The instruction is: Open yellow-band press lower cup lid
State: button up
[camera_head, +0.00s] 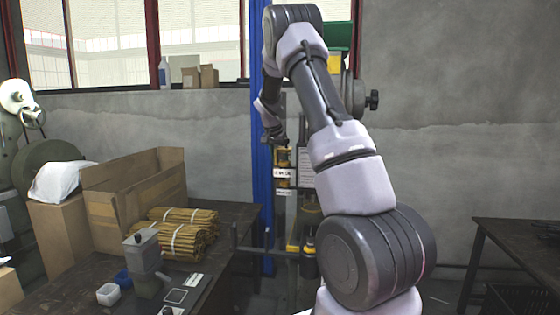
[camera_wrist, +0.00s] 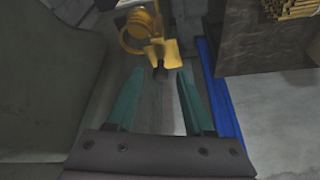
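The yellow-band press (camera_head: 283,155) stands behind my arm in the head view, partly hidden by it. Yellow parts show at mid height and again lower down (camera_head: 308,245). In the wrist view a yellow round cup-like part (camera_wrist: 135,33) with a flat yellow flap (camera_wrist: 165,53) and a dark stub lies just beyond my fingertips. I cannot tell if this is the upper or lower cup, or whether its lid is shut. My gripper (camera_wrist: 161,74) is open, with two green fingers apart and nothing between them. In the head view it is small, beside the press's upper part (camera_head: 274,138).
A blue post (camera_head: 262,130) runs close beside the press; it also shows right of my fingers in the wrist view (camera_wrist: 219,95). A dark table (camera_head: 235,218) at left holds a cardboard box (camera_head: 105,210) and tied bundles (camera_head: 185,238). Another table (camera_head: 515,235) stands at right.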

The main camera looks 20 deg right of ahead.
jog(key=v, duration=1)
jog(key=shift+r, duration=0.4)
